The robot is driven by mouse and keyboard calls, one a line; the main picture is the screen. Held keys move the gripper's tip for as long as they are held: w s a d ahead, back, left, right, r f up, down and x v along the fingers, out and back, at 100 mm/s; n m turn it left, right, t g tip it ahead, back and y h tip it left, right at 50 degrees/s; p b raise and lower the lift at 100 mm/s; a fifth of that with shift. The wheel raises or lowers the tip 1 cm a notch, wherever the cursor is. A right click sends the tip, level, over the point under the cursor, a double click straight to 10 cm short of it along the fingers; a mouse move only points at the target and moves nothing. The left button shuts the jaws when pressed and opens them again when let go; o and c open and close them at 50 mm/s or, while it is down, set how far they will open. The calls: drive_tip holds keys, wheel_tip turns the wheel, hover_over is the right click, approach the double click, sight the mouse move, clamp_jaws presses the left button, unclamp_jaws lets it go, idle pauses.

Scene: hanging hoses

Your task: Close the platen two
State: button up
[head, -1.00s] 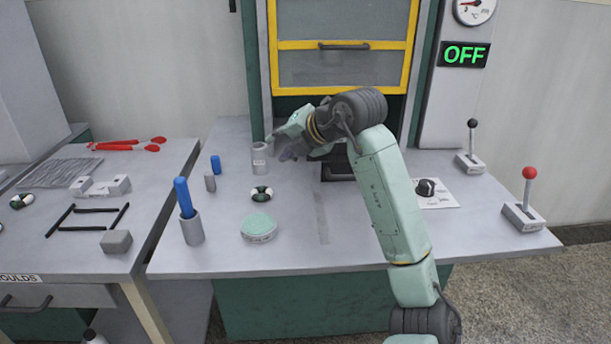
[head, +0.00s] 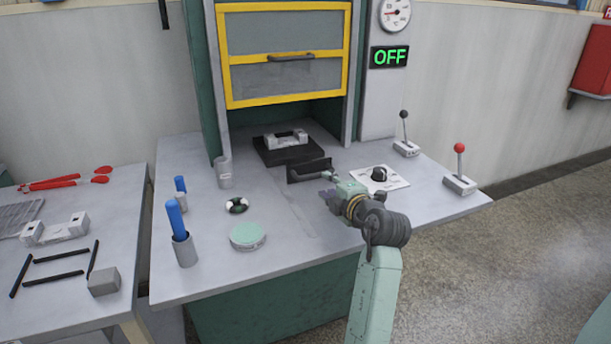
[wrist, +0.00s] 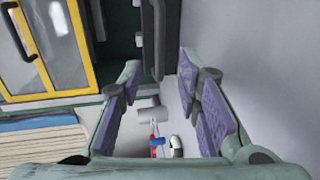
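A black block (head: 270,155) lies in the press opening with a grey mould piece (head: 287,138) on it. A black plate (head: 303,172) stands upright in front of it; a short grey part sticks out at its right end. No label shows which of these is platen two. My gripper (head: 330,197) is low over the bench, just in front of the upright plate. In the wrist view my gripper (wrist: 160,85) has its purple-padded fingers spread with nothing between them. A dark upright part (wrist: 154,40) shows beyond the fingers, apparently the plate; I cannot tell whether they touch.
The yellow-framed guard (head: 284,75) is raised above the opening. A dial panel (head: 384,178) and levers with black (head: 404,114) and red (head: 460,148) knobs stand right.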

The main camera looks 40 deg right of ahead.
sight(316, 176)
drive_tip(key=p+x, duration=0.2)
drive_tip(key=x, duration=0.7)
drive_tip(key=shift+w+f, duration=0.1)
drive_tip(key=shift+w, duration=0.15)
clamp_jaws()
idle(0.5)
